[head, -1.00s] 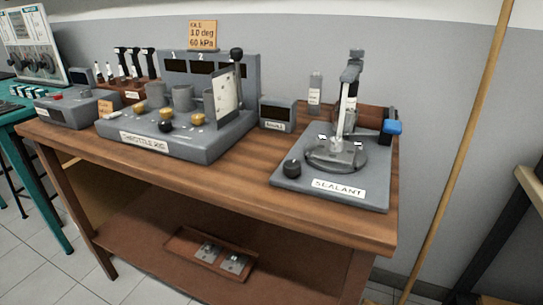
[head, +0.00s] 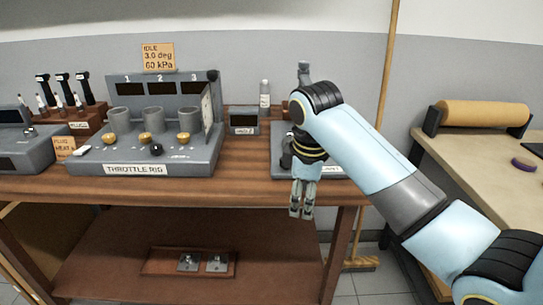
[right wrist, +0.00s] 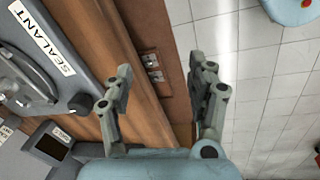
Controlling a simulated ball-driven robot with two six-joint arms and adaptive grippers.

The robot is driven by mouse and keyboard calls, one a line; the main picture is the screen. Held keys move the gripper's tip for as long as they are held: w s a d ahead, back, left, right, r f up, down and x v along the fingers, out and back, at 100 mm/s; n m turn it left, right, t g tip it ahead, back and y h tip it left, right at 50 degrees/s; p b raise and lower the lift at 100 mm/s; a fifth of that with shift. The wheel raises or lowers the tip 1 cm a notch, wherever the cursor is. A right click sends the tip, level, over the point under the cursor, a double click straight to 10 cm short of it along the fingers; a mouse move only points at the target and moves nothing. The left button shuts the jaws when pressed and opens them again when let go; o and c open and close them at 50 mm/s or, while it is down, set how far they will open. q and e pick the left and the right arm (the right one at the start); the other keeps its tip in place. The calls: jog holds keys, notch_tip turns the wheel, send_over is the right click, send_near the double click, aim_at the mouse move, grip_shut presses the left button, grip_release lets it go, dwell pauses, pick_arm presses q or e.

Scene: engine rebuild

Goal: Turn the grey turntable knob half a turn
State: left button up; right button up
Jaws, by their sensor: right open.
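The sealant rig (head: 279,140) stands at the right end of the wooden bench, partly hidden behind my right arm in the head view. Its dark grey turntable knob (right wrist: 80,103) shows at the plate's corner in the right wrist view, left of my fingers. The round turntable (right wrist: 22,82) lies farther left there, cut by the frame edge. My right gripper (head: 301,213) points down in front of the bench's front edge. In the right wrist view its fingers (right wrist: 161,66) are apart with nothing between them. My left gripper is not in view.
The throttle rig (head: 190,165) stands left on the bench, with a small gauge box (head: 243,120) and a bottle (head: 264,95) behind. A lower shelf holds a shallow tray (head: 155,262). A broom handle (head: 385,75) leans at the wall. Another table (head: 450,150) stands right.

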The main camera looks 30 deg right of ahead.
jog(key=w+d+r, duration=0.1)
jog(key=w, duration=0.1)
jog(key=w+d+r+n, duration=0.1)
jog(key=w, duration=0.2)
jog(key=w+d+r+n, duration=0.1)
jog(key=w, duration=0.1)
jog(key=shift+w+r+g, duration=0.25)
jog(key=shift+r+g, duration=0.1)
jog(key=shift+g, duration=0.05)
jog(key=w+d+r+n+y, duration=0.1)
jog(key=w+d+r+n, duration=0.15)
jog(key=w+r, duration=0.45)
jog(key=shift+n+g, duration=0.4)
jog(key=shift+n, duration=0.05)
jog(key=f, duration=1)
jog(key=shift+s+a, duration=0.3)
jog(key=shift+s, duration=0.05)
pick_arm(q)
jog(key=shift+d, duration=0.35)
pick_arm(e)
jog(key=c, duration=1.1)
jog(key=shift+c, duration=0.2)
